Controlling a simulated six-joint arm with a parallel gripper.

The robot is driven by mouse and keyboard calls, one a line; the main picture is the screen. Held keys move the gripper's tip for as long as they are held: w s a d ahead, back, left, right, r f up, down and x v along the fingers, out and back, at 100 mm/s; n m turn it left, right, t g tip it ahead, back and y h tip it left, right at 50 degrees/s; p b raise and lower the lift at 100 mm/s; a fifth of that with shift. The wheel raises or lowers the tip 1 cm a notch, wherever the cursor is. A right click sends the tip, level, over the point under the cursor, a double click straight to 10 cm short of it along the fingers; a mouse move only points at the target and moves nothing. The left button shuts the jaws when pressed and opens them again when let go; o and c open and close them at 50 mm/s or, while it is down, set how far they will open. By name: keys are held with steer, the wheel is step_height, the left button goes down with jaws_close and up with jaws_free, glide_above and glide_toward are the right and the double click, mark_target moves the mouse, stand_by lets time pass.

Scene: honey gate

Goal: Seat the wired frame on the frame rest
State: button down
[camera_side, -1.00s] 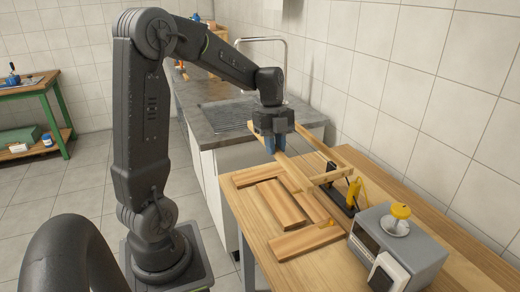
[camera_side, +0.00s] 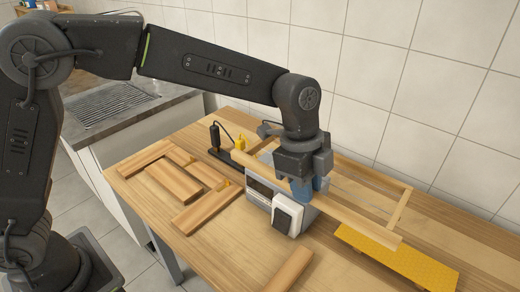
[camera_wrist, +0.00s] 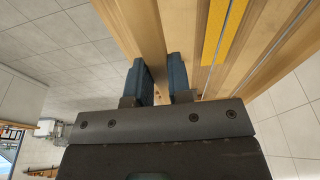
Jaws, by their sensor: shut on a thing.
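My gripper (camera_side: 308,192) is shut on the near long bar of the wired wooden frame (camera_side: 358,224). The frame is held roughly level above the table, its far end bar to the right over a yellow honeycomb sheet. In the wrist view the bar (camera_wrist: 140,30) runs between the two blue jaws (camera_wrist: 161,85), and thin wires show to its right. Several wooden bars (camera_side: 182,184) lie at the table's left, and another bar (camera_side: 284,272) lies near its front edge. I cannot tell which of these is the frame rest.
A grey appliance with a white front box (camera_side: 288,214) stands below my gripper, partly hidden. The yellow honeycomb sheet (camera_side: 420,266) lies to the right. A black stand (camera_side: 215,138) and a small yellow item (camera_side: 240,143) stand behind. Bare tabletop (camera_side: 235,245) shows in front.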

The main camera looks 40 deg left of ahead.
steer(key=s+d, duration=0.6)
steer(key=d, duration=0.3)
steer(key=s+d, duration=0.6)
steer(key=d, duration=0.3)
steer(key=a+x, duration=0.2)
steer(key=x, duration=1)
steer(key=shift+w+a+f, duration=0.15)
steer(key=shift+a+f, duration=0.5)
steer(key=shift+f, duration=0.15)
steer(key=shift+a+x, duration=0.2)
steer(key=shift+x, duration=0.7)
steer(key=shift+a+x, duration=0.15)
steer(key=shift+x, duration=0.75)
steer(key=shift+a+x, duration=0.15)
steer(key=shift+x, duration=0.65)
steer(key=shift+a+x, duration=0.2)
steer(key=shift+x, duration=0.6)
stand_by(0.8)
